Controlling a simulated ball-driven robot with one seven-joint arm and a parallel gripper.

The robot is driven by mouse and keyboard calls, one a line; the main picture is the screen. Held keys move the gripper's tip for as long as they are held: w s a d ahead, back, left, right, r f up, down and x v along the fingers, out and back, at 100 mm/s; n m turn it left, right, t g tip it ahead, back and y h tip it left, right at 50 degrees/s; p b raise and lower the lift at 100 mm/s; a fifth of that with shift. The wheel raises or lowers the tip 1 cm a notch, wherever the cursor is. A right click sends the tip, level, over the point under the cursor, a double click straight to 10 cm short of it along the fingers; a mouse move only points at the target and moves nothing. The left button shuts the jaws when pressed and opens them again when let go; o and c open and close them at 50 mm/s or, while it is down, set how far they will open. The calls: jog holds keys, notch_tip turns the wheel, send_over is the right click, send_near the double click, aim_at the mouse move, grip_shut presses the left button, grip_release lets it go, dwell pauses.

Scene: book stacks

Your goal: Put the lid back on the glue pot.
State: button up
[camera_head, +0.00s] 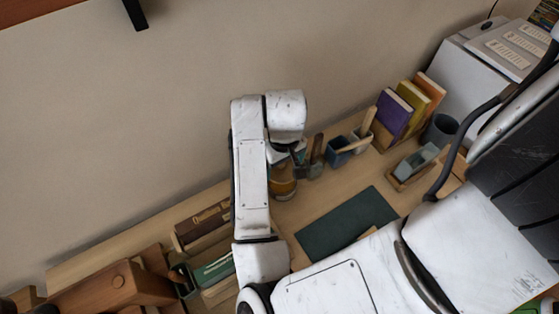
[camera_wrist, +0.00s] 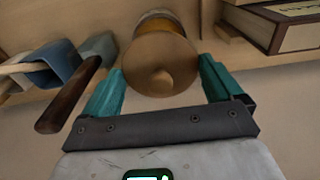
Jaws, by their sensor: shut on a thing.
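In the wrist view my gripper (camera_wrist: 162,68) has its two teal fingers on either side of a round brown lid (camera_wrist: 150,50) with a small knob. It is shut on the lid. Part of the glue pot (camera_wrist: 157,17) shows just behind the lid, lined up with it. I cannot tell whether the lid touches the rim. In the head view the amber glue pot (camera_head: 284,187) stands on the wooden bench close to the wall. My gripper (camera_head: 288,154) is right above it, partly hidden by my arm, and the lid is hidden there.
A dark-handled tool (camera_wrist: 68,100) and blue-grey holders (camera_head: 338,150) stand close to the right of the pot in the head view. A dark green mat (camera_head: 347,222) lies in front. Upright books (camera_head: 393,113) stand farther right; a book rack (camera_head: 203,222) is at left.

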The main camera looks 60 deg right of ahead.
jog(key=shift+f+b, duration=2.25)
jog(key=shift+f, duration=0.65)
jog(key=shift+s, duration=0.1)
jog(key=shift+f, duration=0.1)
jog(key=o, duration=0.7)
